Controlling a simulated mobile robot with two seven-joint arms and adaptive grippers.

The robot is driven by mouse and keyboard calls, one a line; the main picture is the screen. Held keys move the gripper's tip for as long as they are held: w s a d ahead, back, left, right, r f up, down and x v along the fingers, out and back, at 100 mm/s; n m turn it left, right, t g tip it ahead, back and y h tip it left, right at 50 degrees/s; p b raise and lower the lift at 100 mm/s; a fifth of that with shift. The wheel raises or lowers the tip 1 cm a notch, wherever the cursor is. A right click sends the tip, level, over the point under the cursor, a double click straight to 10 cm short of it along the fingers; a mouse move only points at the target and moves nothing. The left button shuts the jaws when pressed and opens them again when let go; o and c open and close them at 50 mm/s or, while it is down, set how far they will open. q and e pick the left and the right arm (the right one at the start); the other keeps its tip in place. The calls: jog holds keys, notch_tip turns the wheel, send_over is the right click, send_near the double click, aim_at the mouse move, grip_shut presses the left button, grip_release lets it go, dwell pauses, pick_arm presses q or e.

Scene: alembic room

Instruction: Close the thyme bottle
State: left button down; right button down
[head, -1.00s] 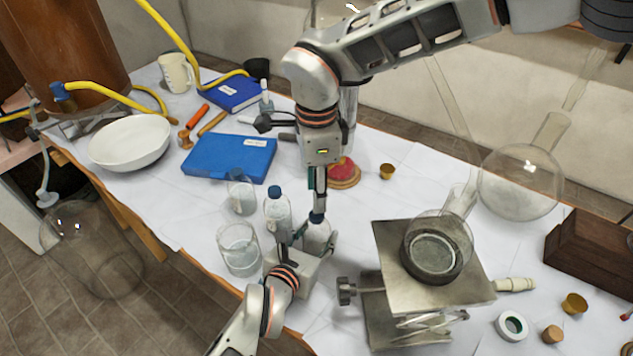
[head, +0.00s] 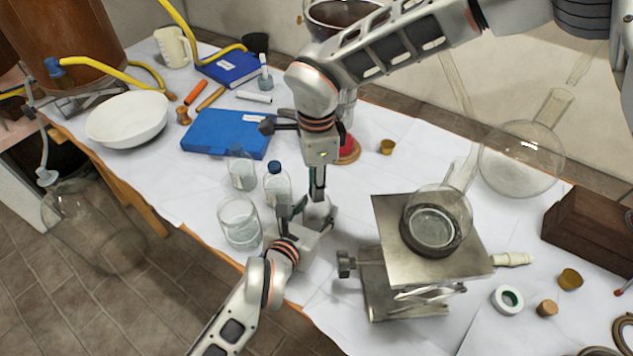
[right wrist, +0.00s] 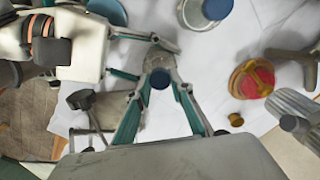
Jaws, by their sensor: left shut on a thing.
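A clear bottle (head: 319,210), too small for its label to be read, stands upright between the fingers of my left gripper (head: 307,212), which is shut on it. A dark blue cap (right wrist: 160,78) sits at the bottle's top in the right wrist view; it is hidden in the head view. My right gripper (head: 317,197) points straight down over this bottle. In the right wrist view its fingers (right wrist: 160,92) are spread on either side of the cap, with a gap on both sides. A second bottle with a blue cap (head: 276,186) stands close to the left.
Two glass beakers (head: 239,222) (head: 241,172) stand left of the bottles. A metal lab jack (head: 432,268) bearing a round flask (head: 455,200) stands to the right. A blue case (head: 225,134) lies behind. A red item on a round base (head: 347,148) is behind my right gripper.

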pick_arm(q)
jog(key=shift+f, duration=0.1)
pick_arm(e)
jog(key=m, duration=0.5)
jog(key=c, duration=1.8)
grip_release()
jog(key=shift+r, duration=0.1)
jog(key=shift+r, duration=2.15)
jog(key=shift+c, duration=0.2)
